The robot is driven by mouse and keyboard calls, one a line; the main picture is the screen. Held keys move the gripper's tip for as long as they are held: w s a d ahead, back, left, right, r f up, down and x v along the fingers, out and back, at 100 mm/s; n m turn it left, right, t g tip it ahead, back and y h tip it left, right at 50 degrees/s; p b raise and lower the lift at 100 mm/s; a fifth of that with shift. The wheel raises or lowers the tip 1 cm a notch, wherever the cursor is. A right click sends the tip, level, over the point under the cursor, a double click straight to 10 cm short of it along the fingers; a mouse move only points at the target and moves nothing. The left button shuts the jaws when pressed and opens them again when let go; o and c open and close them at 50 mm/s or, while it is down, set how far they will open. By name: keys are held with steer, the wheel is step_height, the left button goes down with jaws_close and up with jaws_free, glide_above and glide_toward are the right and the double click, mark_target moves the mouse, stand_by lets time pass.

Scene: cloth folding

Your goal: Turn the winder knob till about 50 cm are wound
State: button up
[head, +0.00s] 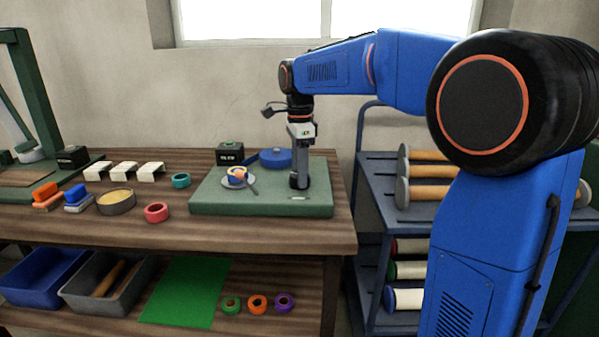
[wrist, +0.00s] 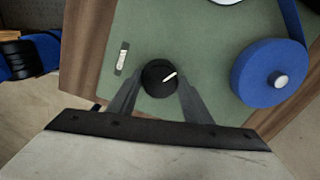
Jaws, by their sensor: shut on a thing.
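The winder knob (wrist: 160,78) is a round black knob with a white line mark, seen from above in the wrist view. It stands on a green board (wrist: 190,35), which lies on the table in the head view (head: 215,199). My gripper (wrist: 158,84) points down with a finger on either side of the knob, shut on it. In the head view my gripper (head: 299,183) hides most of the knob. A blue spool (wrist: 268,72) with a pale centre pin and a blue strip sits beside the knob; it also shows behind my gripper in the head view (head: 275,158).
A small plate (head: 230,184) with a coloured roll, and a black box (head: 230,152), stand left of my gripper. Tape rings (head: 156,212) and white brackets (head: 124,171) lie farther left. A blue rack (head: 375,190) with rolls stands right of the table (head: 270,236).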

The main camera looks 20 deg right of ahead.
steer(key=o, duration=1)
steer(key=shift+o, duration=0.2)
steer(key=shift+r, duration=0.1)
step_height(320, 180, up, 17)
steer(key=shift+r, duration=0.15)
steer(key=s+d+f+n+t, duration=0.1)
steer(key=s+d+f+n, duration=0.1)
steer(key=s+f+n, duration=0.55)
steer(key=s+d+f+n+t, duration=0.1)
steer(key=s+d+f+n, duration=0.2)
steer(key=s, duration=0.8)
steer(key=s+d+f+n+t, duration=0.1)
steer(key=s+f+n, duration=0.3)
steer(key=s+f, duration=0.3)
steer(key=s+d+f+n+t, duration=0.1)
steer(key=s+f+n, duration=0.3)
steer(key=s+f, duration=0.4)
step_height(320, 180, down, 4)
steer(key=shift+f+t, duration=0.2)
steer(key=shift+t, duration=0.2)
